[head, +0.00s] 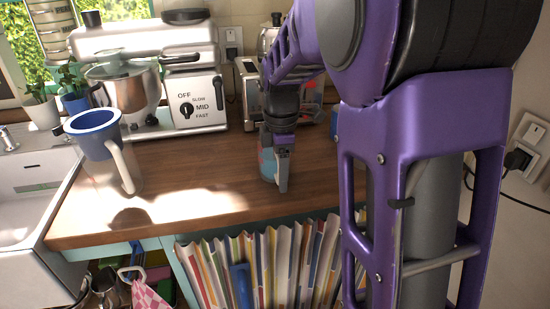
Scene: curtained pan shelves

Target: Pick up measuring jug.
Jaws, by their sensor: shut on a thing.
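A jug-like vessel (94,142) with a blue top, a small spout on its left and a long pale handle stands on the left of the wooden counter. It looks like the measuring jug. My gripper (281,184) points down over the middle of the counter, well to the right of that vessel. It is shut on a small light-blue object (267,166) with pinkish patches. The fingers hide much of this object, so I cannot tell its full shape, or whether its base touches the counter.
A stand mixer (150,75) and a toaster (252,92) stand at the back of the wooden counter (200,222). A sink (35,200) is at the left. A striped curtain (290,265) hangs below the counter. The counter between vessel and gripper is clear.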

